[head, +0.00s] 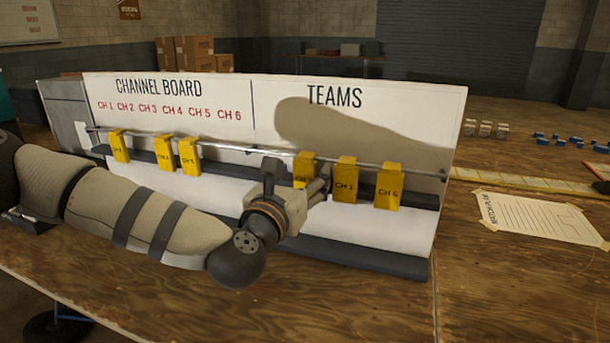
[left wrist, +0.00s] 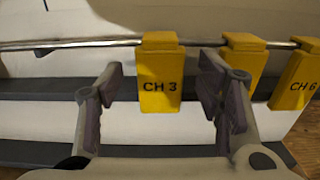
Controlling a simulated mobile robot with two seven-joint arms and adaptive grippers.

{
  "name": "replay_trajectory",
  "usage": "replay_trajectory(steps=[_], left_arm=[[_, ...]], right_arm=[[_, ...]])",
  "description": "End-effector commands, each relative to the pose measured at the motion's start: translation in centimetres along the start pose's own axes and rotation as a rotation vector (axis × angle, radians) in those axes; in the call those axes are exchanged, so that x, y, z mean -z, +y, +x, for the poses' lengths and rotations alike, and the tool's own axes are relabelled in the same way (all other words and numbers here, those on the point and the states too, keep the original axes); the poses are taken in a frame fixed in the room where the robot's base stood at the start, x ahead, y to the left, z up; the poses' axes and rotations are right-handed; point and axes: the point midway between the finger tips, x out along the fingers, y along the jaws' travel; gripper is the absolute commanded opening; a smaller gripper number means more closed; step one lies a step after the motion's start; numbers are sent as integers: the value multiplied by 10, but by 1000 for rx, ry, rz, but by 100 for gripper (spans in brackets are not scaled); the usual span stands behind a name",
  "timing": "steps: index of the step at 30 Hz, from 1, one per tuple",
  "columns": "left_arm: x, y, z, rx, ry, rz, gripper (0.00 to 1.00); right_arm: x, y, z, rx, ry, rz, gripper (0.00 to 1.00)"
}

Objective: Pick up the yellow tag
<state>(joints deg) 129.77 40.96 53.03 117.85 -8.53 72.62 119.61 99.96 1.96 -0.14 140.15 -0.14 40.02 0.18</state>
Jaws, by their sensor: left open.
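Yellow tags hang on a metal rail across the board. In the left wrist view a tag marked CH 3 (left wrist: 159,75) hangs between my left gripper's two fingers (left wrist: 160,92), which stand open on either side of it. In the head view this tag (head: 304,163) is the leftmost under TEAMS, partly hidden by my left gripper (head: 297,180). Two more yellow tags (head: 345,178) (head: 389,187) hang to its right; the far one reads CH 6. Three others hang under CHANNEL BOARD, at the left (head: 118,146), middle (head: 163,153) and right (head: 189,156). My right gripper is out of view.
The white board (head: 330,122) stands on a wooden table (head: 330,295), with dark ledges behind and below the tags. A paper sheet (head: 540,218), a yellow measuring strip (head: 530,181) and small blue and pale blocks lie to the right. The table front is clear.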

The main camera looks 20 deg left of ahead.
Motion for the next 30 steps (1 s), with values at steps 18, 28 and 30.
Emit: replay_trajectory(steps=[18, 28, 30], left_arm=[[-2, 2, -2, -1, -1, 0, 12], [-44, 52, -34, -7, -9, -3, 9], [-56, 70, -46, -7, -10, -4, 9]], right_arm=[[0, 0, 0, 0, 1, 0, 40], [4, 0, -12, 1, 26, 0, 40], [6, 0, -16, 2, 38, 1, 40]])
